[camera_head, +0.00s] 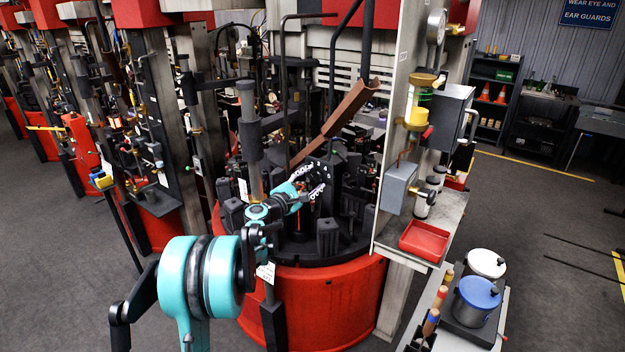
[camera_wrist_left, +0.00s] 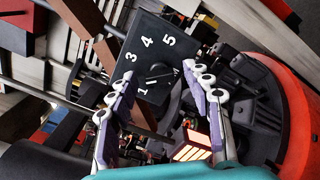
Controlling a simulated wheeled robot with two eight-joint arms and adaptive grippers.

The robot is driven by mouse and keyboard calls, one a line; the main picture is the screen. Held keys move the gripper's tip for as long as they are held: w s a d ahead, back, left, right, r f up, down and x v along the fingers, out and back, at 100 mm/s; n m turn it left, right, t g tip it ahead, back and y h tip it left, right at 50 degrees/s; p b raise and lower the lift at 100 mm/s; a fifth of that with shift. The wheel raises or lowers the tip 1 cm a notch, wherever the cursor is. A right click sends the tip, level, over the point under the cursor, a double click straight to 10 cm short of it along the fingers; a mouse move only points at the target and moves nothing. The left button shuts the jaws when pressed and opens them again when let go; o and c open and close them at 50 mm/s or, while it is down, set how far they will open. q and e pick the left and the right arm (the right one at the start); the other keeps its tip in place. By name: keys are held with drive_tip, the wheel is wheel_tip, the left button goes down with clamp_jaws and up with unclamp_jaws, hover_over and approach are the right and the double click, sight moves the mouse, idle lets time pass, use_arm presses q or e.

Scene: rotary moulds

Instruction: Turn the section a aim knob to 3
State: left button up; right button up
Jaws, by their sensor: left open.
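The aim panel is a black plate (camera_wrist_left: 147,62) with white numbers 1 to 5 in the left wrist view, tilted in the picture. A small dark knob (camera_wrist_left: 165,79) sits near its lower right, partly lost against the black plate. I cannot tell for sure which number it points at. My left gripper (camera_wrist_left: 160,72) is open, with one finger on each side of the knob area; contact cannot be made out. In the head view the left gripper (camera_head: 314,186) reaches into the dark machinery above the red round base (camera_head: 325,300). My right gripper is not in view.
A brown chute (camera_head: 350,105) slopes down just above the gripper. Black blocks (camera_head: 328,237) ring the base's rim. A metal post with a gauge (camera_head: 436,26) and a red tray (camera_head: 424,241) stand to the right. Pots (camera_head: 477,300) sit at front right.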

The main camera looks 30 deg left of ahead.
use_arm(q)
drive_tip(key=shift+w, duration=0.1)
clamp_jaws()
drive_tip(key=shift+m, duration=0.5)
drive_tip(key=m+b, duration=0.1)
drive_tip(key=m, duration=0.1)
drive_tip(key=shift+f+m+b, duration=0.1)
drive_tip(key=shift+m+b, duration=0.2)
drive_tip(key=shift+m, duration=0.1)
drive_tip(key=shift+m+b, duration=0.6)
drive_tip(key=shift+m, duration=1.5)
unclamp_jaws()
